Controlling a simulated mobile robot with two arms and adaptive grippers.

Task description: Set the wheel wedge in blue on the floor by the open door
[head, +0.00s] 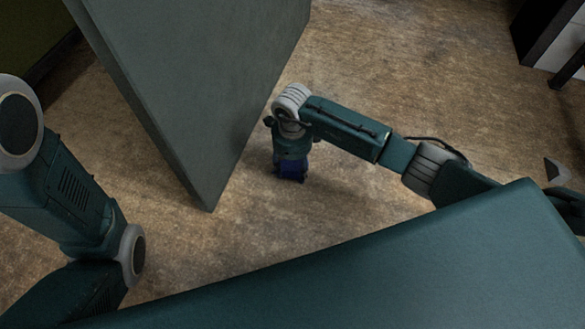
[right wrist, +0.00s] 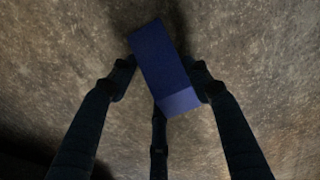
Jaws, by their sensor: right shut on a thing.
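The blue wheel wedge (right wrist: 158,62) is between the fingers of my right gripper (right wrist: 160,80) in the right wrist view. The gripper is shut on it, with fingers at its left and right sides. In the head view the wedge (head: 291,170) shows as a small dark blue patch under my right gripper (head: 291,166), which points down close to the floor. I cannot tell whether the wedge touches the floor. The open door (head: 190,85) is a grey-green panel just left of the gripper. My left arm is at the left edge, its gripper out of view.
The brown mottled floor (head: 400,65) is clear to the right of the door and behind my right arm. A black and white piece of furniture (head: 550,40) stands at the top right. A dark green surface (head: 30,35) is at the top left.

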